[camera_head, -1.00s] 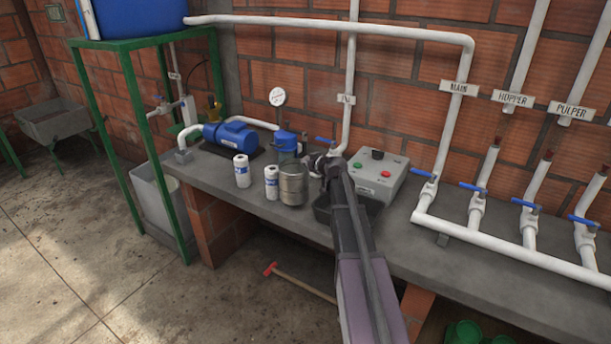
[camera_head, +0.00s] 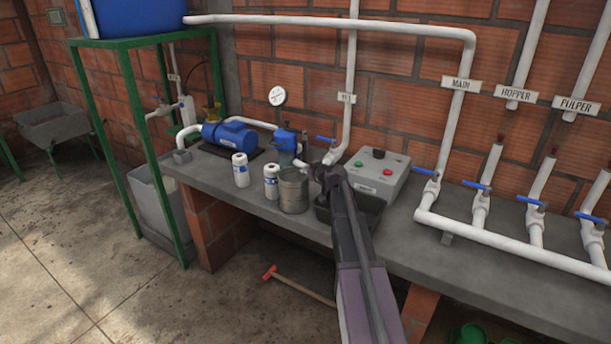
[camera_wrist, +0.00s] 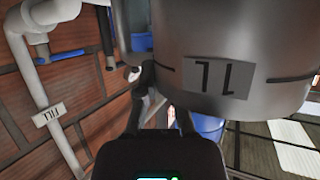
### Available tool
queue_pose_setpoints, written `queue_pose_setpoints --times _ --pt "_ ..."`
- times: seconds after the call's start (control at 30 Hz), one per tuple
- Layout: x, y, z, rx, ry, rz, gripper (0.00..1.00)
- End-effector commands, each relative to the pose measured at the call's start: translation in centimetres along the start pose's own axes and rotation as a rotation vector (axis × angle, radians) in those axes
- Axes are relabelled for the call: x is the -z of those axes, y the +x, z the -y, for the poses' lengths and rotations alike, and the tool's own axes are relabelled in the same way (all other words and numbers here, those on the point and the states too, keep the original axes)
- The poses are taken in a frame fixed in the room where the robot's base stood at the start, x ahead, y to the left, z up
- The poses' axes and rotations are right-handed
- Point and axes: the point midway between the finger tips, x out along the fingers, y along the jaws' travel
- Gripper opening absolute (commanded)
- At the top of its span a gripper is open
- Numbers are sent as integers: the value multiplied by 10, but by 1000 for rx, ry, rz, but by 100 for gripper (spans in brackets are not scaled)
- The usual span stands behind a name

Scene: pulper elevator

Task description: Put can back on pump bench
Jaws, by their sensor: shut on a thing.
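The can (camera_head: 293,191) is a grey metal cylinder at the front of the pump bench (camera_head: 245,207), right of two white bottles. In the wrist view the can (camera_wrist: 270,35) fills the upper right and shows an upside-down "1L" label. My gripper (camera_head: 316,172) reaches it from the right and is shut on it. In the wrist view the dark fingers of my gripper (camera_wrist: 163,108) point up towards the can's side. The can looks upright in the head view. I cannot tell whether its base touches the bench top. The arm hides part of the bench behind it.
White bottles (camera_head: 241,170) with blue bands stand close left of the can. The blue pump (camera_head: 230,137) is behind them. White pipes with blue valves (camera_head: 478,187) line the right.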

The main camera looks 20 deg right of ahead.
Motion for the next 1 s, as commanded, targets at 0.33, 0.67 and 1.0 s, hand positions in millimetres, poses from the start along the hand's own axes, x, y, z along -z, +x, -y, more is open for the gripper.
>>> queue_pose_setpoints --times 0.33,0.67,1.0 --pt "-1 0 0 -1 2 -1 0" --pt "-2 0 0 0 0 0 43" --pt "0 0 0 0 0 0 43"
